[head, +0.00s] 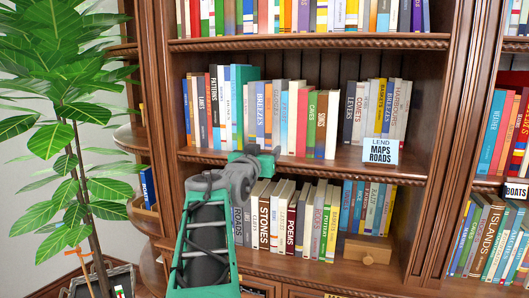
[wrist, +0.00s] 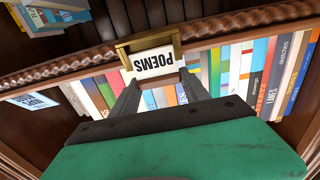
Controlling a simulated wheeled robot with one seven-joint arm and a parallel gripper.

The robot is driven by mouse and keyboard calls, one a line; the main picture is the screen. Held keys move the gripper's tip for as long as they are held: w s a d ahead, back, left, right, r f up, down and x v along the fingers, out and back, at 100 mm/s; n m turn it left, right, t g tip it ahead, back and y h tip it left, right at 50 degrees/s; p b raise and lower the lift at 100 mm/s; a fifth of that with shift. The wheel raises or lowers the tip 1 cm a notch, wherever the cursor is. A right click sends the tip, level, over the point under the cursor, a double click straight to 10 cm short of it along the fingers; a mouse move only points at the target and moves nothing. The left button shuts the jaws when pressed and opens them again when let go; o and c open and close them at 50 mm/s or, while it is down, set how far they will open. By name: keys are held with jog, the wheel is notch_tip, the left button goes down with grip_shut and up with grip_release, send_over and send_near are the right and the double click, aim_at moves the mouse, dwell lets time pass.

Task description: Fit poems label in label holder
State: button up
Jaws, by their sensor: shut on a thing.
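The poems label (wrist: 155,64) is a white card with black POEMS lettering, upside down in the wrist view. My gripper (wrist: 160,82) is shut on it, with dark fingers along its near part. The brass label holder (wrist: 149,42) is on the shelf edge. Its bar and two sides frame the card, which lies at least partly between the sides; how deep it sits I cannot tell. In the head view my gripper (head: 262,156) is at the edge of the middle shelf. It hides the label and holder there.
Books fill the shelves above and below. A small wooden box (head: 368,248) is on the lower shelf. A leafy plant (head: 75,120) stands at the left.

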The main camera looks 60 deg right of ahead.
jog(key=shift+a+f+b, duration=0.1)
jog(key=shift+f+b, duration=0.5)
jog(key=o, duration=1.4)
jog(key=a, duration=0.2)
jog(key=a+b, duration=0.1)
jog(key=a, duration=0.2)
jog(key=s+a, duration=0.1)
jog(key=a, duration=0.1)
jog(key=shift+s+a, duration=0.1)
jog(key=shift+a, duration=0.25)
